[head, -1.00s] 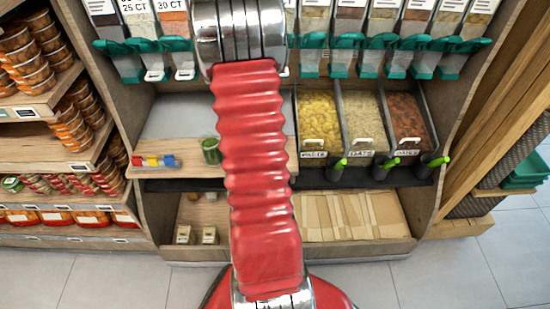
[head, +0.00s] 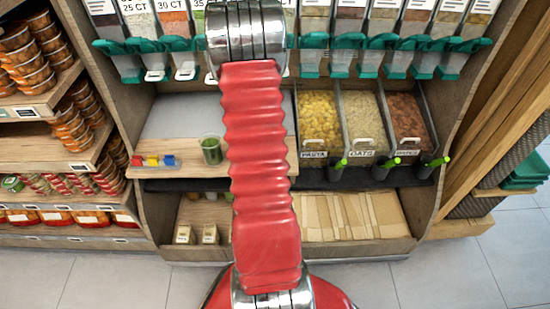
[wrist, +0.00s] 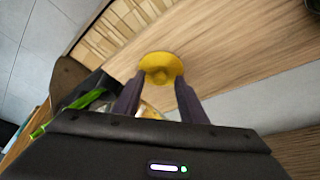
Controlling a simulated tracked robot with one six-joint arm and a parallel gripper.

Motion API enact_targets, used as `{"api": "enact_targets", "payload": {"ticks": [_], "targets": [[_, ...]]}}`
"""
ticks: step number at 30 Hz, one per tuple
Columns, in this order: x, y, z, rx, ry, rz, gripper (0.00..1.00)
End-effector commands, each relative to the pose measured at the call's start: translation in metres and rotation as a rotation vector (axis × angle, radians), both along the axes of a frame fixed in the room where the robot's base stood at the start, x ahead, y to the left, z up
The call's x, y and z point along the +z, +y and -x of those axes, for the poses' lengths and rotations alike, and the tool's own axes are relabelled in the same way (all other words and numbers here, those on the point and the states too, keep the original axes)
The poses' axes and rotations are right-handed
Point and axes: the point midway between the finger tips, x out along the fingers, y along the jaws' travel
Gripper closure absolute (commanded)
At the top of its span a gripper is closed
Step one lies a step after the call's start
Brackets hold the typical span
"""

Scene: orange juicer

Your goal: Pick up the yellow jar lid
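The yellow jar lid (wrist: 160,66) is a round yellow disc with a darker raised middle. In the wrist view it lies over the pale wooden shelf board (wrist: 235,45), by the board's edge. My gripper (wrist: 160,81) has its two dark fingers apart, with their tips at the near left and right sides of the lid. I cannot tell whether the tips touch it. In the head view I cannot make out the gripper or this lid, and my red arm covers part of the shelf.
A green-handled scoop (wrist: 82,100) is left of the fingers. Paper bags (wrist: 118,28) lie beyond the board. In the head view, a green cup (head: 211,150) and small red, yellow and blue pieces (head: 154,161) stand on the shelf's left. Bins of pasta (head: 320,120) and oats are right.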

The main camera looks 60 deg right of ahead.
Motion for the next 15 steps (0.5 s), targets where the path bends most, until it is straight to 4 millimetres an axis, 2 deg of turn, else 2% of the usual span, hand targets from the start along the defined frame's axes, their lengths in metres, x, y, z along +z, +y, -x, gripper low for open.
{"api": "enact_targets", "payload": {"ticks": [15], "targets": [[-0.0001,-0.0001,0.0002,0.0,0.0,0.0,0.62]]}}
